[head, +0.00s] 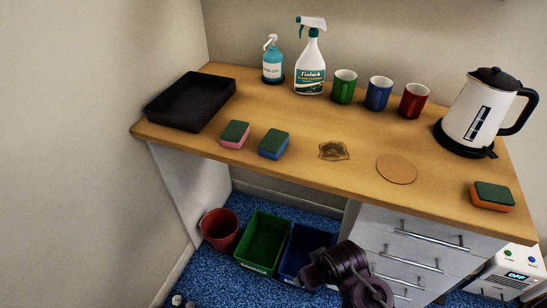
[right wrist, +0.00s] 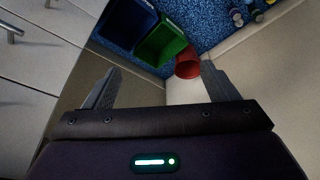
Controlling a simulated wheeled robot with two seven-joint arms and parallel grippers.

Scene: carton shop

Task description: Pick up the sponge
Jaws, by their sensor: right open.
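Three sponges lie on the wooden desk (head: 290,140) in the head view. A pink sponge with a green top (head: 235,135) and a blue sponge with a green top (head: 273,144) are side by side at the front left. An orange sponge with a green top (head: 492,196) lies at the right end. My right gripper (right wrist: 160,88) is open and empty in the right wrist view, well below the desk top and apart from the sponges. My right arm shows at the bottom of the head view. My left gripper is not in view.
A black tray (head: 191,101), soap bottle (head: 272,62), spray bottle (head: 310,62), several mugs including a green one (head: 344,87), and a kettle (head: 478,112) stand on the desk. Bins, including a green one (head: 263,243), stand below.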

